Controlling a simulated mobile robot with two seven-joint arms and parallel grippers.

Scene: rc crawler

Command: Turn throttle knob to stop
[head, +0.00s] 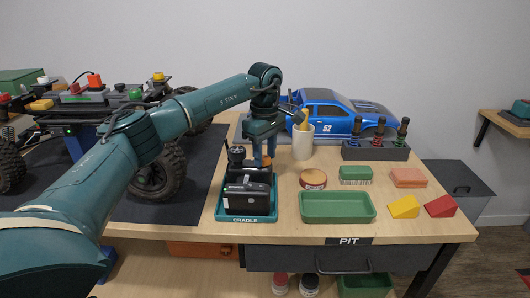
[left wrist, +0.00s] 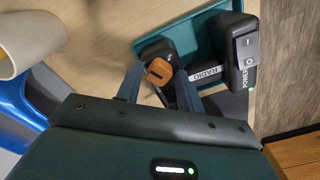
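The black radio (head: 246,193) sits in the teal cradle (head: 246,218), labelled CRADLE, at the bench's front. An orange knob with a dark mark (left wrist: 159,71) shows on the radio in the left wrist view; I take it for the throttle knob. My left gripper (head: 264,150) points down over the radio. In the left wrist view its two fingers (left wrist: 160,88) stand on either side of the knob; whether they touch it I cannot tell. The radio's POWER rocker switch (left wrist: 249,50) shows beside it. No stop label is readable. My right gripper is not in view.
A cream mug (head: 302,142) and a blue car body (head: 335,114) stand behind the radio. A green tray (head: 337,206) lies to its right, with several small blocks beyond. The crawler chassis on a black mat (head: 200,165) fills the left side.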

